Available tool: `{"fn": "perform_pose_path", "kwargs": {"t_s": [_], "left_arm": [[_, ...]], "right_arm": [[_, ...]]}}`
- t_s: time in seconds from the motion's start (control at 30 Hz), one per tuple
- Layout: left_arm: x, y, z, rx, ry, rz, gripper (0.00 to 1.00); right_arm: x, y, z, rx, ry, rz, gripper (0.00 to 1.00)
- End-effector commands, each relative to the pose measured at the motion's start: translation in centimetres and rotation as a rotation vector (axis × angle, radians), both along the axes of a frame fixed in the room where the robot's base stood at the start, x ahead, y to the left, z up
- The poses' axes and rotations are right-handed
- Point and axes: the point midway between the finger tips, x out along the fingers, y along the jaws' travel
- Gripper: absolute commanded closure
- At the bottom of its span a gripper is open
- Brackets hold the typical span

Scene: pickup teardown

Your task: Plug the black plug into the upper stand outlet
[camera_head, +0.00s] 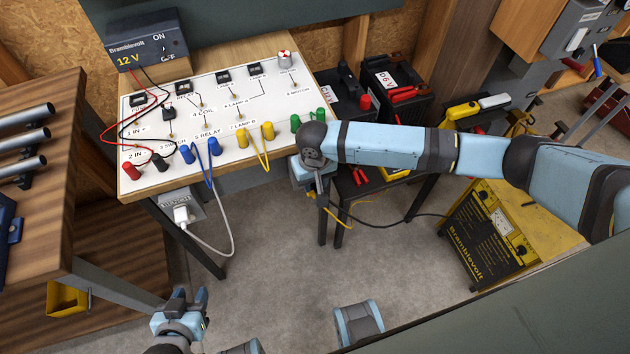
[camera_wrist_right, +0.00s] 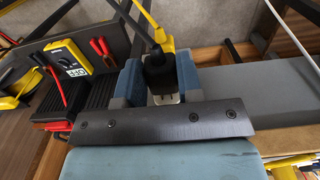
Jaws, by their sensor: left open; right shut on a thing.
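My right gripper (camera_wrist_right: 158,82) is shut on the black plug (camera_wrist_right: 160,70), whose metal prongs show between the blue fingers in the right wrist view. In the head view this gripper (camera_head: 316,182) points down beside the workbench's right front corner, and the plug is mostly hidden there. My left gripper (camera_head: 190,298) is open and empty, low over the floor at the lower left. A grey outlet box (camera_head: 196,199) hangs under the bench's left front edge with a white plug (camera_head: 181,214) at it. I cannot make out an upper stand outlet.
The bench carries a white circuit board (camera_head: 215,120) with coloured terminals. A black cable (camera_head: 415,216) runs to the yellow charger (camera_head: 490,235). Black batteries (camera_head: 395,85) stand behind my right arm. A wooden table (camera_head: 70,130) is at left. The middle floor is clear.

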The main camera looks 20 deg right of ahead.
Motion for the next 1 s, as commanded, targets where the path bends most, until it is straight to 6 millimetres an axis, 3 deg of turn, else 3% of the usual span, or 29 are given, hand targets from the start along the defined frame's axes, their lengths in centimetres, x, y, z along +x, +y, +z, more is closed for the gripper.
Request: {"fn": "perform_pose_path", "kwargs": {"t_s": [1.0], "left_arm": [[-0.1,-0.1,1.1,0.000,0.002,-0.001,0.57]], "right_arm": [[-0.1,0.0,0.1,0.000,0.001,-0.001,0.90]]}}
